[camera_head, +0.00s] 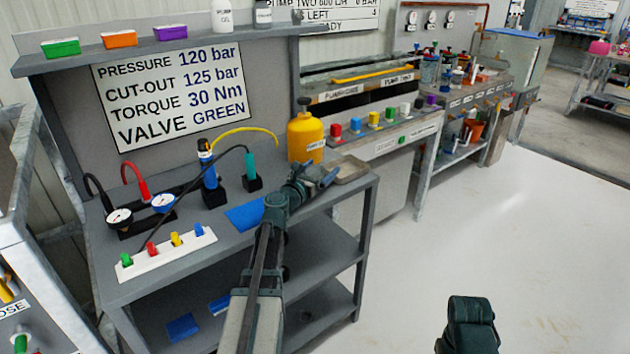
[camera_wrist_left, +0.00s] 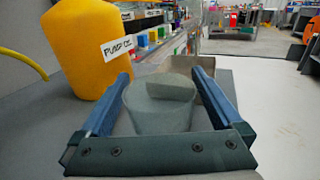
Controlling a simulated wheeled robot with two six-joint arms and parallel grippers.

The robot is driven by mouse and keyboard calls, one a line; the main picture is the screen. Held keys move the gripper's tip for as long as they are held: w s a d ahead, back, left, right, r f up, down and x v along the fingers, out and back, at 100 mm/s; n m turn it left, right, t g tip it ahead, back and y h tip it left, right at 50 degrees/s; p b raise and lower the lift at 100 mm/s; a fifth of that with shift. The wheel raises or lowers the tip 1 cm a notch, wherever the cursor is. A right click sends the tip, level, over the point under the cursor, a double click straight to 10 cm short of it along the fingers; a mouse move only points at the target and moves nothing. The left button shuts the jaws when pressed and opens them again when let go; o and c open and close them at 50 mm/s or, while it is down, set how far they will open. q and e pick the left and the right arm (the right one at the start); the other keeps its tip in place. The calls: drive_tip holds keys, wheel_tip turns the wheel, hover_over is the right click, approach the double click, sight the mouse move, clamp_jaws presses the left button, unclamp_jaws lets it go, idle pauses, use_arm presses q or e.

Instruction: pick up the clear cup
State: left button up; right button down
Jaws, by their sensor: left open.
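The clear cup (camera_wrist_left: 158,112) shows in the left wrist view as a greyish see-through tumbler, standing upright between the two blue fingers of my left gripper (camera_wrist_left: 161,77). The fingers are open, one on each side of the cup, with a narrow gap at its sides. In the head view my left gripper (camera_head: 319,179) is over the right end of the grey bench, and I cannot make out the cup there. A dark part of my right arm shows at the bottom right of the head view, but no right fingers are visible.
A yellow pump oil bottle (camera_head: 305,137) stands close behind and left of my left gripper. A shallow tray (camera_head: 350,170) lies just beyond it at the bench edge. A blue cloth (camera_head: 245,215), a valve strip (camera_head: 168,254) and gauges occupy the bench to the left.

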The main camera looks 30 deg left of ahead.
use_arm(q)
drive_tip(key=c, duration=1.3)
drive_tip(key=shift+r, duration=0.1)
